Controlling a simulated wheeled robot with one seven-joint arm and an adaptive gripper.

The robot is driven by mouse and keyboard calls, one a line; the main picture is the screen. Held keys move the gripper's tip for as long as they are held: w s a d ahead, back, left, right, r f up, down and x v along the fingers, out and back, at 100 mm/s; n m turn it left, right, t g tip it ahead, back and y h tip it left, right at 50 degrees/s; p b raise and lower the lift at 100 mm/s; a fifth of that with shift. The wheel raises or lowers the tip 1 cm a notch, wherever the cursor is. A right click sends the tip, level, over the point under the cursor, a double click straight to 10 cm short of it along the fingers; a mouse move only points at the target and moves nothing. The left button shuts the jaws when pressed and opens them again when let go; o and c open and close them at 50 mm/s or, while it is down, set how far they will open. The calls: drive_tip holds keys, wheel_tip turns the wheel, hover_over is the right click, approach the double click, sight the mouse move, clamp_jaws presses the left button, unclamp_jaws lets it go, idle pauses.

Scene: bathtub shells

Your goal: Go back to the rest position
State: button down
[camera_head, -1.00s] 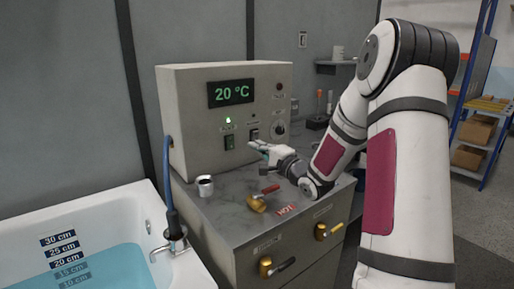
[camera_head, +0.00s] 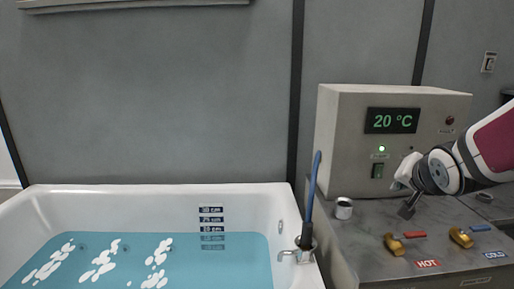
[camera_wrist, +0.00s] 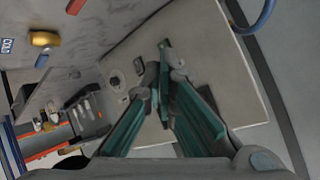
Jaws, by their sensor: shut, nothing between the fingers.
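My gripper (camera_head: 400,180) is in front of the lower panel of the grey control box (camera_head: 336,136), at the right of the head view. Its fingers are hard to make out there. In the wrist view my gripper's green fingers (camera_wrist: 158,78) meet at their tips, with nothing held, in front of the box's pale panel (camera_wrist: 205,75). I cannot tell whether the fingertips touch the panel.
A white bathtub (camera_head: 120,195) with blue water and white patches fills the left. A metal cup (camera_head: 343,208), a hot valve (camera_head: 394,244) and a cold valve (camera_head: 461,237) are on the grey counter (camera_head: 365,245).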

drive_tip(key=s+a+n+g+y+p, duration=0.1)
drive_tip(key=s+a+n+g, duration=0.1)
drive_tip(key=s, duration=0.8)
drive_tip(key=s+a+r+n+g+y+p, duration=0.1)
drive_tip(key=s+a+n+g, duration=0.1)
drive_tip(key=s+a+n, duration=0.2)
drive_tip(key=s+a+n+g+y+p, duration=0.1)
drive_tip(key=s+a, duration=0.6)
drive_tip(key=s, duration=0.8)
drive_tip(key=shift+s+a+r+n+g, duration=0.25)
drive_tip(key=shift+s+n+g, duration=0.1)
drive_tip(key=shift+n+g, duration=0.5)
drive_tip(key=shift+a, duration=0.1)
